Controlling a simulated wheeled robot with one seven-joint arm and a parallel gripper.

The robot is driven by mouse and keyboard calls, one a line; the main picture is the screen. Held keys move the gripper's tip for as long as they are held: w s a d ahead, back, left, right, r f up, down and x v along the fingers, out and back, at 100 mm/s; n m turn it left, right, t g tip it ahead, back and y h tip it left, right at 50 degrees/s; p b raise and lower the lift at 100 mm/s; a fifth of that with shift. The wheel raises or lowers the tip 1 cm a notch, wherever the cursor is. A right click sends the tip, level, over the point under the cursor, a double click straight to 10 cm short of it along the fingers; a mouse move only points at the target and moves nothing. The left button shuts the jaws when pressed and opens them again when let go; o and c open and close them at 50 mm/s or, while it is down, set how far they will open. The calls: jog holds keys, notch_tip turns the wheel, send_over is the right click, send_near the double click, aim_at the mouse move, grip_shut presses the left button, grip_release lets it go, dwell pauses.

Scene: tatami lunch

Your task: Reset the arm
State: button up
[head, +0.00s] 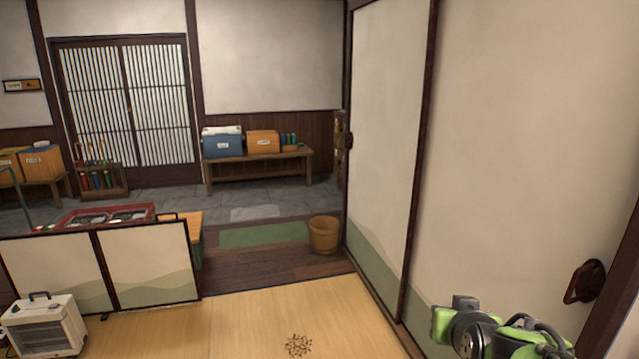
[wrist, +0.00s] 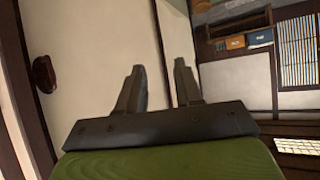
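My gripper (wrist: 160,85) shows in the wrist view with its two dark fingers apart and nothing between them. In the head view, green and dark parts of my arm (head: 490,332) show at the lower right, in front of the large sliding panel (head: 520,130). The fingers cannot be made out in the head view.
A low folding screen (head: 150,262) and a white heater (head: 44,325) stand at the left. A wooden bucket (head: 324,234) stands by the panel's far end. A bench (head: 258,163) with boxes is at the back. The tatami floor (head: 240,318) ahead is mostly clear.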

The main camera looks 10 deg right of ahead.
jog(key=s+a+n+g+y+p, duration=0.1)
jog(key=s+a+n+g+y, duration=0.15)
jog(key=s+a, duration=0.65)
jog(key=s+a+n+g+y+p, duration=0.1)
jog(key=s+a+n+g, duration=0.15)
jog(key=s+a, duration=0.7)
jog(key=s+d+r+p, duration=0.1)
jog(key=d+r+p, duration=0.1)
jog(key=r+p, duration=0.3)
jog(key=s+d+r+m+p, duration=0.1)
jog(key=s+r+p, duration=0.1)
jog(key=r+p, duration=0.4)
jog(key=shift+d+r, duration=0.3)
jog(key=shift+d, duration=0.05)
